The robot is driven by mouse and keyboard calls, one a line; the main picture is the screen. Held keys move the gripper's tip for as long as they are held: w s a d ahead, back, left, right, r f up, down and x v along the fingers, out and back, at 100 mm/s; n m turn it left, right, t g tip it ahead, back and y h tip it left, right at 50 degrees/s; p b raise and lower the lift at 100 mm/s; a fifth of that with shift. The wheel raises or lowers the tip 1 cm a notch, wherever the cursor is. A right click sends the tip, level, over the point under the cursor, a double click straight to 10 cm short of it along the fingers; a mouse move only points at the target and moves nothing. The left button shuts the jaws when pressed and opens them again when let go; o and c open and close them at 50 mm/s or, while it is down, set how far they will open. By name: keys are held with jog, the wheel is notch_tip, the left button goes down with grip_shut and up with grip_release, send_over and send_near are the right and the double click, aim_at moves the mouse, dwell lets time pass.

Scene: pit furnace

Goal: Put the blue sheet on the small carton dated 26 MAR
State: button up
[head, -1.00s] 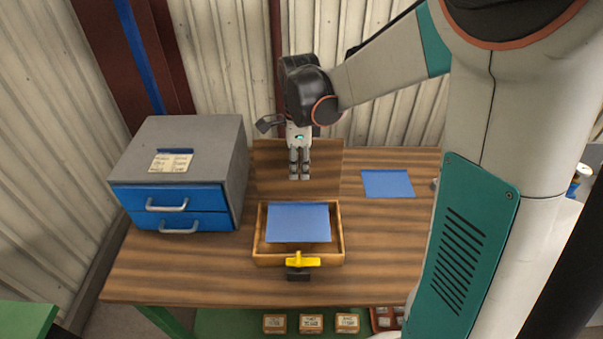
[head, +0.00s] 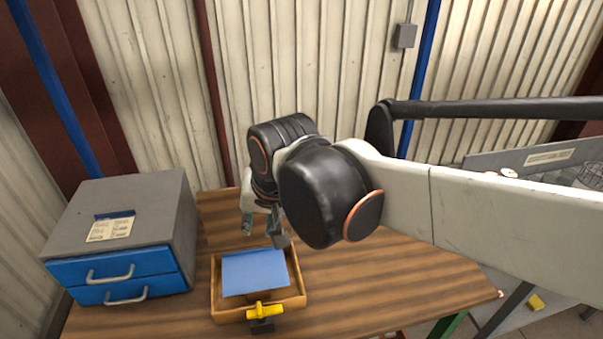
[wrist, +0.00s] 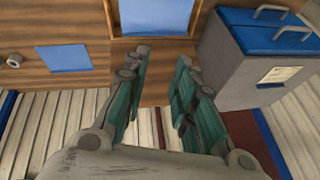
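One blue sheet (head: 255,272) lies in the open wooden box (head: 304,300) on the table; part of it shows at the top of the wrist view (wrist: 155,14). A second blue sheet (wrist: 65,58) lies on the bare tabletop in the wrist view; my arm hides it in the head view. My gripper (wrist: 165,58) is open, fingers apart with nothing between them. In the head view my gripper (head: 262,222) is above the back of the wooden box, partly hidden by my wrist. No small carton is in view now.
A grey cabinet (head: 150,200) with two blue drawers stands left of the box. A yellow-handled clamp or latch (head: 264,311) is at the box's front. A corrugated wall (head: 300,60) rises behind the table. The tabletop (head: 400,290) right of the box looks clear.

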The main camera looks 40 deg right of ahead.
jog(key=s+n, duration=0.1)
jog(key=n, duration=0.1)
jog(key=s+n+t, duration=0.1)
jog(key=s+n, duration=0.1)
jog(key=s+n+t, duration=0.1)
jog(key=n, duration=0.1)
jog(key=shift+s+a+n, duration=0.3)
jog(key=shift+s+a, duration=0.05)
jog(key=shift+f, duration=0.1)
dwell(1.0)
